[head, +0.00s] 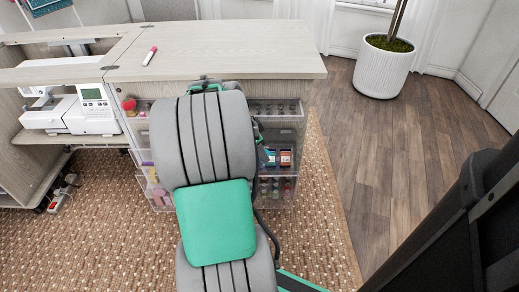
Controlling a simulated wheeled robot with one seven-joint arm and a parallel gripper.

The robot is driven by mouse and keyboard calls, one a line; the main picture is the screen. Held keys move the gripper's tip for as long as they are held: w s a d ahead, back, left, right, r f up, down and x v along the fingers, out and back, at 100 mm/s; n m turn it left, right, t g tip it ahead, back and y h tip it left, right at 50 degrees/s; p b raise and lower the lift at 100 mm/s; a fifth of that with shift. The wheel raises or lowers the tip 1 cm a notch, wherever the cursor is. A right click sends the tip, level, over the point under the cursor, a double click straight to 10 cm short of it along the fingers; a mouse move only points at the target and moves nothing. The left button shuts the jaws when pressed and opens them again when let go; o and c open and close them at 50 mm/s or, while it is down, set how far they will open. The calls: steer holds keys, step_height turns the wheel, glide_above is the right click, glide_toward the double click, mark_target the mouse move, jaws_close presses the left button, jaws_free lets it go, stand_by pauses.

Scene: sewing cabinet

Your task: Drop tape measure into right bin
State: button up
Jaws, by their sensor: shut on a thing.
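My arm reaches forward over the rug, and its grey and green links cover the middle of the cabinet front. My gripper is hidden behind these links. The tape measure cannot be made out in this view. Clear bins hang on the cabinet front on both sides of my arm. At the right, an upper bin (275,109) holds small dark items. A middle right bin (279,157) holds blue and red items, and a lower right bin (275,190) holds several small coloured items. Left bins (160,203) are partly covered by my arm.
The pale wooden cabinet top (220,50) is clear except for a pink and white marker (150,56). A white sewing machine (75,112) stands at the left. A white planter (383,66) stands at the back right. Open wood floor (400,150) lies right of the rug (110,240).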

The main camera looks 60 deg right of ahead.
step_height(320, 180, down, 2)
steer(key=shift+b, duration=0.45)
steer(key=o, duration=1.4)
steer(key=p+v, duration=0.3)
steer(key=v, duration=0.5)
